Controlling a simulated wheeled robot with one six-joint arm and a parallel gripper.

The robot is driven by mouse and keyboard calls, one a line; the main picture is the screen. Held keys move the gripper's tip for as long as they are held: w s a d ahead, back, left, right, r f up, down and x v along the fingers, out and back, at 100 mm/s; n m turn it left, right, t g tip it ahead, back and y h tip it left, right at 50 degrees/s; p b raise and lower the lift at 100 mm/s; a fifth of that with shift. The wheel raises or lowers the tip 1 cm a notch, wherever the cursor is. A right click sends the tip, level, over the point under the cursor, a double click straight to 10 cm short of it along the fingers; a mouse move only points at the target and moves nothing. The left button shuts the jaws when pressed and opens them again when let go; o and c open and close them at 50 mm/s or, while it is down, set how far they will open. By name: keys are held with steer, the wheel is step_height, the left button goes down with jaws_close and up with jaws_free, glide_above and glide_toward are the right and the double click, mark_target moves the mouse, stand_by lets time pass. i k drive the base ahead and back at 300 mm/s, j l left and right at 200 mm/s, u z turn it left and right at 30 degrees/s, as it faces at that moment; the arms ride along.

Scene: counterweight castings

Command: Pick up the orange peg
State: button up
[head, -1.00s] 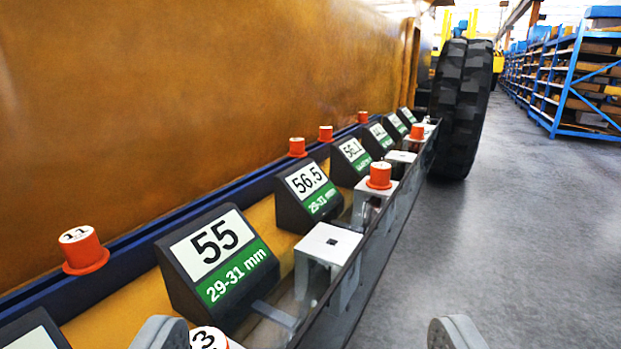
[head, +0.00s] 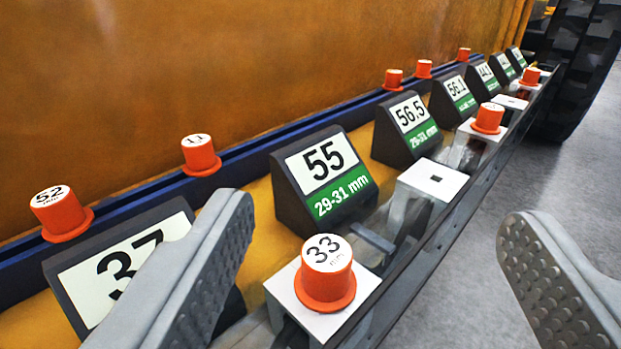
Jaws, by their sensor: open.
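An orange peg (head: 327,272) with a white top marked 33 stands upright on a white square block in the lower middle of the head view. My gripper (head: 385,255) is open, with one grey ribbed finger at lower left and the other at lower right. The peg 33 shows between the two fingers, nearer the left one, and neither finger visibly touches it. Other orange pegs stand along the blue rail, marked 52 (head: 61,213) and 11 (head: 200,155). Another orange peg (head: 488,118) stands on a block farther along. The task does not say which peg is meant.
Black angled signs line the row, including 37 (head: 120,270), 55 (head: 320,175) and 56.5 (head: 408,125). An empty white block (head: 433,179) stands beyond peg 33. An orange-brown wall rises behind. Grey floor lies open at right, with a large tyre (head: 575,65) beyond.

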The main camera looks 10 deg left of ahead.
mark_target(63, 217)
steer(key=l+z, duration=0.25)
steer(key=j+u, duration=0.1)
steer(key=u, duration=1.25)
steer(key=k+j, duration=0.05)
